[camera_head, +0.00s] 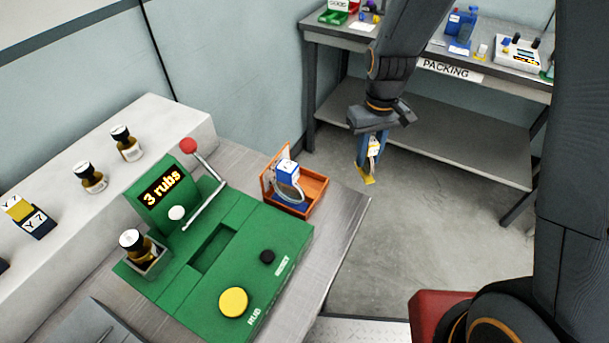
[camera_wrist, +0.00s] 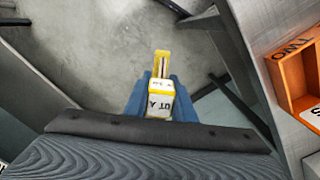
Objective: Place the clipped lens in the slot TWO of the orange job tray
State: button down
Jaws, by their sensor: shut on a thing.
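My gripper (camera_head: 366,160) has blue fingers and is shut on a small yellow-and-white labelled piece (camera_head: 367,179), held in the air over the floor. In the wrist view my gripper (camera_wrist: 150,98) holds this piece (camera_wrist: 159,104), whose white face has partly legible lettering; I cannot make out a lens on it. The orange job tray (camera_head: 314,203) stands at the table's right edge. A blue-and-white piece with a clear ring (camera_head: 288,174) occupies its left part. Its right part looks empty. The tray (camera_wrist: 290,84) shows at the right of the wrist view, marked TWO.
A green machine (camera_head: 290,247) reading "3 rubs", with a raised red-knobbed lever (camera_head: 188,146), stands left of the tray. Amber bottles (camera_head: 91,178) stand on a pale ledge. The packing bench (camera_head: 450,71) is behind my gripper. Open floor lies between table and bench.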

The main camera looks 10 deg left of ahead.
jog(key=s+a+r+n, duration=0.5)
jog(key=a+r, duration=0.5)
jog(key=r, duration=0.1)
jog(key=n, duration=0.4)
send_near(304, 182)
notch_tip(304, 182, down, 2)
jog(key=p, duration=0.2)
jog(key=shift+f+p, duration=0.25)
jog(key=shift+p, duration=0.15)
jog(key=shift+f, duration=0.15)
jog(key=c, duration=1.5)
grip_release()
